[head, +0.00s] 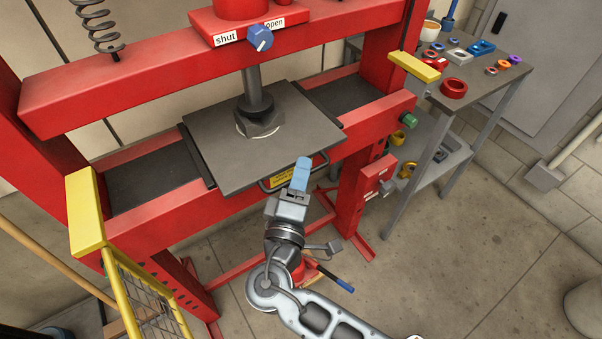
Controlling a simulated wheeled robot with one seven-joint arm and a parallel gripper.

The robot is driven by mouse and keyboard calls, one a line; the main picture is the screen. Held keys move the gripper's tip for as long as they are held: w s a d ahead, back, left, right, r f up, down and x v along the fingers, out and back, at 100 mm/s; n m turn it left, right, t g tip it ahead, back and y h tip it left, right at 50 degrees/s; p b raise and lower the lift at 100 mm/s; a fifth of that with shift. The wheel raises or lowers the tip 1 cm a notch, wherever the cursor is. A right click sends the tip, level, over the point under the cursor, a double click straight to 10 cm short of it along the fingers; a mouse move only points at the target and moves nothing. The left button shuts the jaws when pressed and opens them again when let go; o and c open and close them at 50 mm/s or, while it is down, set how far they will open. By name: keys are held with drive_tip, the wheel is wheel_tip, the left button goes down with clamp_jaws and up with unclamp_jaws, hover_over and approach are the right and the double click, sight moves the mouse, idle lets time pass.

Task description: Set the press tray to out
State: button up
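The press tray (218,165) is a flat grey plate between dark side rails in the red press frame. Its front edge reaches over the red front beam. A dark bar handle (323,163) runs along that front edge, beside a yellow and red label (281,178). My gripper (302,165) has blue fingertips and is at the handle, covering its middle part. Whether the fingers touch or close around the bar is hidden from this view.
The press ram (256,95) stands over a dark block on the tray. A blue knob (260,38) sits between "shut" and "open" labels. A yellow mesh guard (150,300) is at left. A grey bench (478,95) with small parts is at right. Floor in front is mostly clear.

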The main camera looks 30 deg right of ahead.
clamp_jaws()
drive_tip(key=shift+r, duration=0.1)
